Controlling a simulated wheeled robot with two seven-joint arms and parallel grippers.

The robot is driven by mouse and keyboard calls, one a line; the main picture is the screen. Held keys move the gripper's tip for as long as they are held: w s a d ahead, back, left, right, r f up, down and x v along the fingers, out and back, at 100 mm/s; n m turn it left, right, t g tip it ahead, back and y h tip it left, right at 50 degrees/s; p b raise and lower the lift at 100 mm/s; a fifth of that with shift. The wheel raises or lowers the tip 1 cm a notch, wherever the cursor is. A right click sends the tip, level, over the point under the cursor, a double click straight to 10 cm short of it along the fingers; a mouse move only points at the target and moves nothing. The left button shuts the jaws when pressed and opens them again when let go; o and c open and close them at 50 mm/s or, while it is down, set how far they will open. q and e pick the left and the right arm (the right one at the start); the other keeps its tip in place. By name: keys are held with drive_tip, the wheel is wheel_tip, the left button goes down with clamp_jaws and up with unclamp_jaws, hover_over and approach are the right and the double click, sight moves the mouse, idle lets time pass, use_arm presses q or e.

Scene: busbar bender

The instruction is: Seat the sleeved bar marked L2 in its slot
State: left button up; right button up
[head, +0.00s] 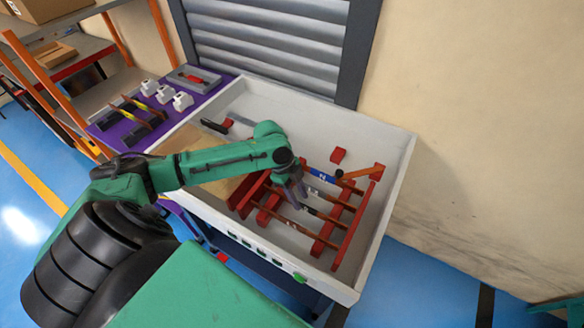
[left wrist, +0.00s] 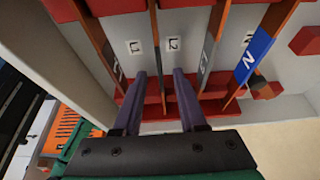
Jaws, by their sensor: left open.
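The red slotted rack (head: 325,232) stands in the white tray, with several copper bars lying across it. In the left wrist view, floor labels L1 (left wrist: 134,47) and L2 (left wrist: 173,44) lie either side of a copper bar (left wrist: 155,40). My left gripper (left wrist: 160,76) is open, its fingers on either side of this bar; in the head view the gripper (head: 298,203) is over the rack. The bar's own mark is not readable, so I cannot tell if it is L2, nor whether it is fully seated. My right gripper is not in view.
Neighbouring bars include one with a blue sleeve marked N (left wrist: 255,55) and one with a grey sleeve (left wrist: 206,58). The white tray's wall (head: 408,185) surrounds the rack. A red block (head: 338,155) lies behind it. A purple board (head: 112,131) holds tools at left.

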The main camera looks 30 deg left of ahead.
use_arm(q)
drive_tip(key=b+v, duration=0.1)
drive_tip(key=v, duration=1.1)
drive_tip(key=shift+r, duration=0.2)
